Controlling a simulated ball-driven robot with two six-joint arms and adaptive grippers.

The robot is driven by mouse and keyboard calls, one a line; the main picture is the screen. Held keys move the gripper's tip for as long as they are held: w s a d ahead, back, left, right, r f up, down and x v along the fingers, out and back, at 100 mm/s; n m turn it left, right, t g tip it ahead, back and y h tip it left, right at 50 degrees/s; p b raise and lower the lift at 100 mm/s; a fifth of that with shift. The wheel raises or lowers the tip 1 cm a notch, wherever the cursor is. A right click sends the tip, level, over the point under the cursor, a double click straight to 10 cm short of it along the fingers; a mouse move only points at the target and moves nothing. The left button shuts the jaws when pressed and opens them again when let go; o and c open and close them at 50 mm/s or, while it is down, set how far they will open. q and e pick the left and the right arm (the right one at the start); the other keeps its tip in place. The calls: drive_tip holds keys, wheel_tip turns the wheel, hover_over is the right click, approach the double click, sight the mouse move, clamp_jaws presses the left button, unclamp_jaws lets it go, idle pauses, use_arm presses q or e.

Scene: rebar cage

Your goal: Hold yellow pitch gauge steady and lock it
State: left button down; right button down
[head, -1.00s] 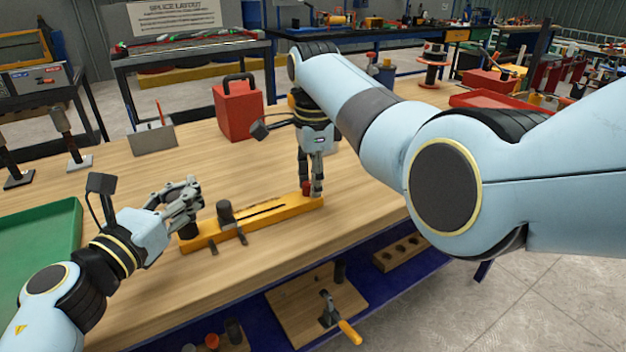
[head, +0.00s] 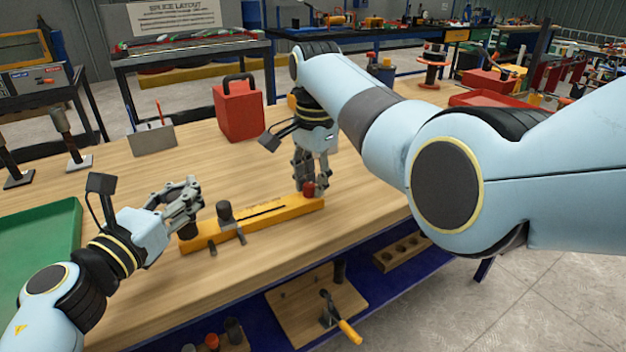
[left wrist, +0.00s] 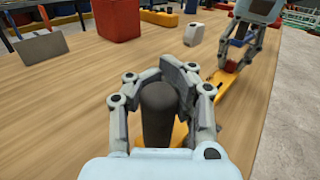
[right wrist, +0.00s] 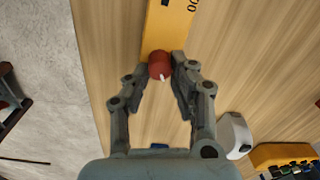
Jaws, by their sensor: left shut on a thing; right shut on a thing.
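The yellow pitch gauge (head: 265,220) lies flat on the wooden bench, with a dark slot and a dark knob (head: 224,211) on it. My left gripper (head: 187,215) is shut on the dark upright post (left wrist: 160,112) at the gauge's left end; the fingers wrap around it in the left wrist view. A red knob (head: 309,188) stands at the gauge's right end. My right gripper (right wrist: 160,75) is shut on this red knob, which shows a white mark (right wrist: 164,76) in the right wrist view.
A red box (head: 238,110) stands behind the gauge. A green tray (head: 40,245) is at the left, and a grey plate stand (head: 152,139) is at the back left. Bare bench lies in front of the gauge.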

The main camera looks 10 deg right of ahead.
drive_tip(key=n, duration=0.6)
use_arm(q)
drive_tip(key=shift+a, duration=0.15)
use_arm(e)
drive_tip(key=n, duration=0.6)
drive_tip(key=shift+d, duration=0.25)
use_arm(q)
drive_tip(key=shift+r, duration=0.1)
use_arm(e)
drive_tip(key=shift+n, duration=0.3)
drive_tip(key=c, duration=1.2)
unclamp_jaws()
drive_tip(key=shift+o, duration=0.3)
drive_tip(key=shift+a, duration=0.1)
drive_tip(key=shift+a, duration=0.1)
drive_tip(key=shift+r, duration=0.3)
wheel_tip(320, 180, up, 11)
drive_tip(key=shift+d+r, duration=0.2)
